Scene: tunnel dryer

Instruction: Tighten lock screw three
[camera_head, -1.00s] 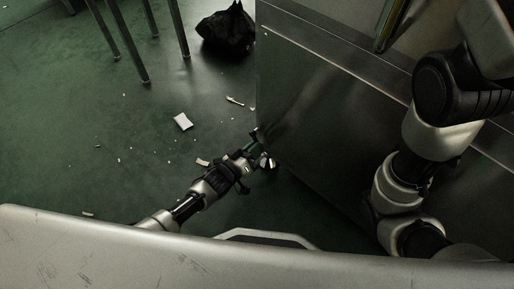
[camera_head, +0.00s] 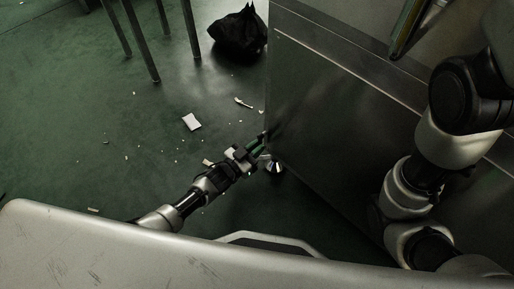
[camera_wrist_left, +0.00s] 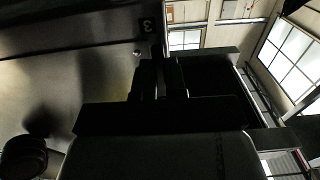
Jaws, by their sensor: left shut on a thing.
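My left gripper (camera_head: 262,145) is at the near lower corner of the steel cabinet (camera_head: 340,120) in the head view. In the left wrist view its dark fingers (camera_wrist_left: 160,75) are close together against the cabinet panel (camera_wrist_left: 70,85), just below a label with the number 3 (camera_wrist_left: 147,25). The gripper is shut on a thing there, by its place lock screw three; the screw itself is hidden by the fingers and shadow. My right gripper is out of view; only links of the right arm show at the right of the head view.
A shiny rounded part (camera_head: 273,166) is just below the left gripper. A black bag (camera_head: 238,32) lies on the green floor beside the cabinet. A white scrap (camera_head: 191,122) and small debris lie on open floor. Metal legs (camera_head: 146,40) stand at the upper left.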

